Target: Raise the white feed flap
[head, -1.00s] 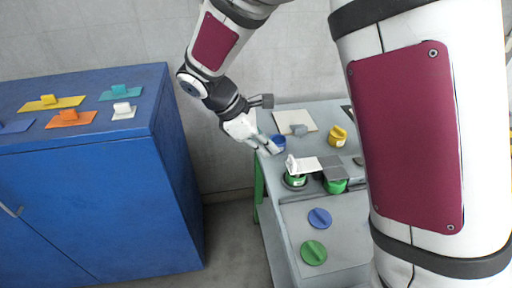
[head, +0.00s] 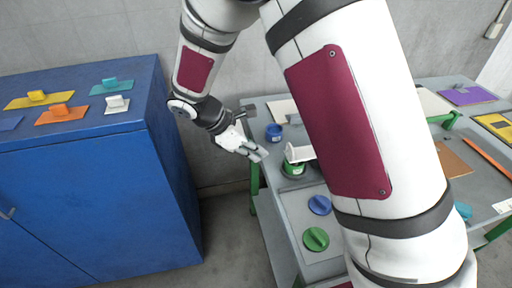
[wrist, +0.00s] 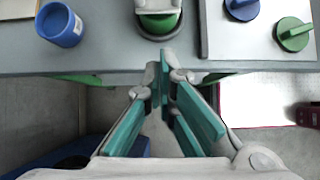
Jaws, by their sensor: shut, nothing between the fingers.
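A white flap (head: 300,153) sits over a green round base (head: 294,169) near the left edge of the grey bench. My arm hides its right part. In the wrist view, a pale part (wrist: 157,5) above the green base (wrist: 159,22) shows at the top edge, cut off by the frame. My gripper (head: 260,154) is shut and empty, just left of the flap and apart from it. In the wrist view, my gripper (wrist: 164,76) points at the bench's edge, just short of the green base.
A blue cup (head: 274,132) stands behind the flap. Blue (head: 319,205) and green (head: 316,239) knobs are in front. A blue cabinet (head: 80,200) with coloured plates on top stands left, with a floor gap between. My upper arm covers the bench's middle.

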